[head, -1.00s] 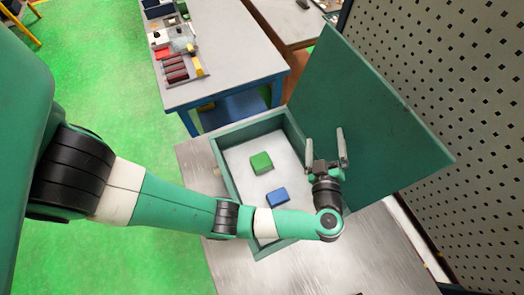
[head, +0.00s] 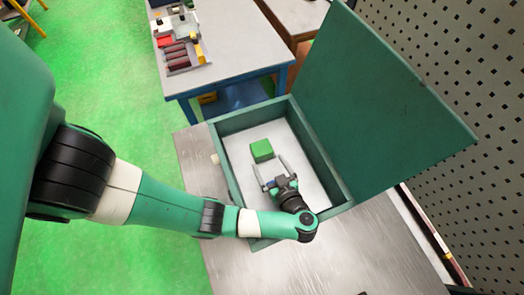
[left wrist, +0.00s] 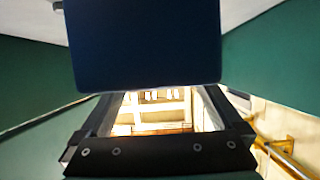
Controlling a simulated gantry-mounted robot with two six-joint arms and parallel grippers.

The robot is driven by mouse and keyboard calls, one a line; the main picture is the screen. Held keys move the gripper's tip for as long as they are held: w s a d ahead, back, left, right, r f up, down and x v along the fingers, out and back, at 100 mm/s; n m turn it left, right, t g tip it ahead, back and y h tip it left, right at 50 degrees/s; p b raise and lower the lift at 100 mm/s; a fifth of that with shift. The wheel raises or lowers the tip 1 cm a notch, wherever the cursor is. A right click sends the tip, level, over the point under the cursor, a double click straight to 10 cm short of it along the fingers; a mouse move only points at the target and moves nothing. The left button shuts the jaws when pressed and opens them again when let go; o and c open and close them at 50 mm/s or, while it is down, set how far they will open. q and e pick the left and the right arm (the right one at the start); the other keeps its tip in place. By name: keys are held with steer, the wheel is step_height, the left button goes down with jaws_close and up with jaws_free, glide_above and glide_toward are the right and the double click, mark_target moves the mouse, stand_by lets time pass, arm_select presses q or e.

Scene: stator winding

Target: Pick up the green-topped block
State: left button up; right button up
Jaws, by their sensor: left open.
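The green-topped block (head: 261,150) sits on the pale floor of the open green box (head: 226,178), in its upper part. My left gripper (head: 269,162) is open inside the box. Its two fingers point up the picture toward the block, with the tips just below it. No finger is seen around the block, and I cannot tell the height of the gripper above the floor. In the left wrist view, the gripper's dark bracket (left wrist: 158,152) and fingers show with a gap between them. A dark blue face covers the top middle there, and I cannot tell what it is. My right gripper is not in view.
A blue block (head: 269,184) is mostly hidden by my left gripper. The raised green lid (head: 375,105) stands on the right of the box. A grey-topped table (head: 228,55) with tools is behind. The pale box floor right of the gripper is clear.

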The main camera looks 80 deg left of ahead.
mark_target(264, 154)
arm_select(q)
steer(key=x, duration=0.3)
steer(key=r+x, duration=0.1)
steer(key=x, duration=0.1)
steer(key=shift+a, duration=0.15)
steer(key=c, duration=1.6)
